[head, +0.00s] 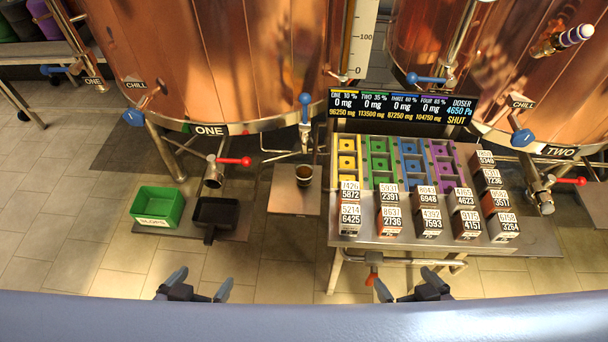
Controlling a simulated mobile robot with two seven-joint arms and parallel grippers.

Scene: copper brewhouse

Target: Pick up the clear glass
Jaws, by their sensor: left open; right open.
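A small glass (304,175) stands upright on a low metal shelf (284,204) left of the bench. It looks dark inside, with a pale rim; I cannot tell whether it holds anything. My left gripper (201,281) is open and empty at the bottom of the head view, below and left of the glass and well apart from it. My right gripper (411,284) is open and empty, below and right of the glass, in front of the bench.
The metal bench (375,242) carries several numbered blocks and coloured trays beneath a doser display (402,107). A green bin (158,207) and a black pan (215,213) sit at left. A valve with a red handle (233,161) and a copper tank (220,60) stand behind.

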